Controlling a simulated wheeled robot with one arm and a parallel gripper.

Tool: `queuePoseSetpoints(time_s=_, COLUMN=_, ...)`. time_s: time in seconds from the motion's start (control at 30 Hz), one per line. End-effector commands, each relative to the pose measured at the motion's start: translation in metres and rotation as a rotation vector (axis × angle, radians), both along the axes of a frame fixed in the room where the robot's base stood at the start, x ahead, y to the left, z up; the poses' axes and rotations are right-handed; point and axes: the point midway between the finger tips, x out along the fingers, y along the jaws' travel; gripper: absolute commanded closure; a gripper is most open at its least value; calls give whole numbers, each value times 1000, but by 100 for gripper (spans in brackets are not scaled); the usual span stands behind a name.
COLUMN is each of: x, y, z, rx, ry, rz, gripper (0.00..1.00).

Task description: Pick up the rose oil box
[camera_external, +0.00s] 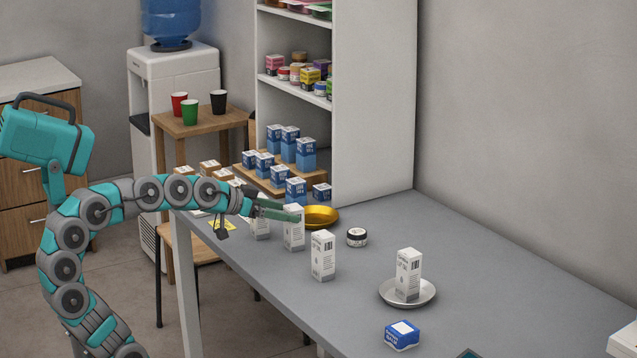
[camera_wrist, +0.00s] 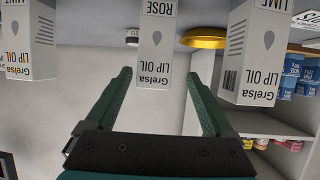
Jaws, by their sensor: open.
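The rose oil box (camera_wrist: 156,45) is a tall white carton marked ROSE and LIP OIL. In the wrist view it stands upside down in the picture, ahead of and between my gripper's green fingers (camera_wrist: 160,75). The fingers are apart, with nothing held. In the external view my gripper (camera_external: 285,212) reaches over the counter's left part, level with the upper part of a white box (camera_external: 293,237) that appears to be the rose one. A finger partly covers that box; I cannot tell whether they touch.
Similar white boxes stand on both sides, one nearer the shelf (camera_external: 262,230) and one to the right (camera_external: 322,257). A gold bowl (camera_external: 320,215) and dark jar (camera_external: 356,237) are behind. Another box (camera_external: 408,272) stands on a plate (camera_external: 386,292). The counter's right part is mostly clear.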

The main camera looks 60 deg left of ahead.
Motion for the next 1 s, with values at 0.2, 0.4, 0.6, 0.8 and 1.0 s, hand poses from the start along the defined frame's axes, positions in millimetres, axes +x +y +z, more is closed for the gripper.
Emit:
queuePoseSetpoints(time_s=0.2, x=15, y=-3, z=-4, rx=2, ry=2, rz=-1, gripper=12)
queuePoseSetpoints(time_s=0.4, x=38, y=-11, z=-9, rx=3, ry=4, rz=-2, gripper=12)
queuePoseSetpoints(time_s=0.6, x=57, y=-12, z=-17, rx=1, ry=2, rz=0, gripper=12)
queuePoseSetpoints(time_s=0.8, x=58, y=-12, z=-17, rx=1, ry=0, rz=1, gripper=12)
queuePoseSetpoints(time_s=1.0, x=58, y=-11, z=-17, rx=1, ry=0, rz=1, gripper=32)
